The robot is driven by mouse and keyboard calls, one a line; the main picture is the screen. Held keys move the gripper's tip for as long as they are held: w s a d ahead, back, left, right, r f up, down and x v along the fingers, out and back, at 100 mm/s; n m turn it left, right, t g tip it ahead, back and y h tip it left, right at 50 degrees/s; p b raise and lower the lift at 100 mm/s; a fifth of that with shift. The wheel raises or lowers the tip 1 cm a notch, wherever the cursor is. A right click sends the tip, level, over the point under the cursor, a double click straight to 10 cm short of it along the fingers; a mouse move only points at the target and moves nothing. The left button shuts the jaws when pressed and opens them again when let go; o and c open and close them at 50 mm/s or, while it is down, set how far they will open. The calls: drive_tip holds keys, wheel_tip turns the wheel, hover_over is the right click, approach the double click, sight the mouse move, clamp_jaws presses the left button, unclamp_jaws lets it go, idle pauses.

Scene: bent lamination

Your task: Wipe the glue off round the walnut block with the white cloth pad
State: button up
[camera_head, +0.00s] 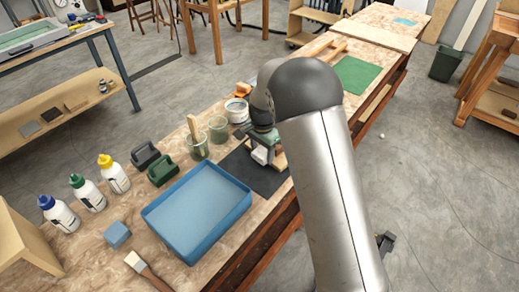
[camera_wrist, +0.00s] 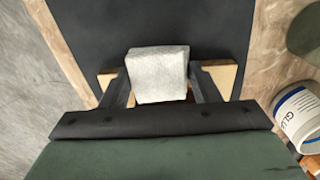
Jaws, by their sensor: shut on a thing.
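My gripper (camera_wrist: 158,82) is shut on the white cloth pad (camera_wrist: 158,70), with a dark finger on each side of it. The pad also shows in the head view as a small white shape (camera_head: 261,153) below my wrist. Under the pad and fingers lies a pale wooden piece (camera_wrist: 222,76), its ends showing on both sides; it also shows in the head view (camera_head: 279,161). I cannot make out the walnut block or any glue for certain; the pad and gripper hide the middle. Whether the pad touches the wood is unclear.
A dark mat (camera_head: 240,170) lies under the work on the bench. A white glue tub (camera_wrist: 303,117) stands close at right in the wrist view. A blue tray (camera_head: 170,222), green jars (camera_head: 218,129) and several bottles (camera_head: 116,178) stand nearby. My arm hides the bench's right part.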

drive_tip(key=shift+s+d, duration=0.15)
drive_tip(key=shift+s+d, duration=0.45)
drive_tip(key=shift+d, duration=0.05)
drive_tip(key=shift+s+a+r+p, duration=0.15)
drive_tip(key=shift+s+r+p, duration=0.1)
drive_tip(key=shift+r, duration=0.25)
drive_tip(key=shift+s+a+r+p, duration=0.1)
drive_tip(key=shift+a+r+p, duration=0.1)
drive_tip(key=shift+r, duration=0.35)
drive_tip(key=shift+s+a+r+p, duration=0.15)
drive_tip(key=shift+s+r+p, duration=0.1)
drive_tip(key=shift+r, duration=0.25)
wheel_tip(320, 180, up, 7)
drive_tip(key=p, duration=0.4)
drive_tip(key=shift+w+d, duration=0.1)
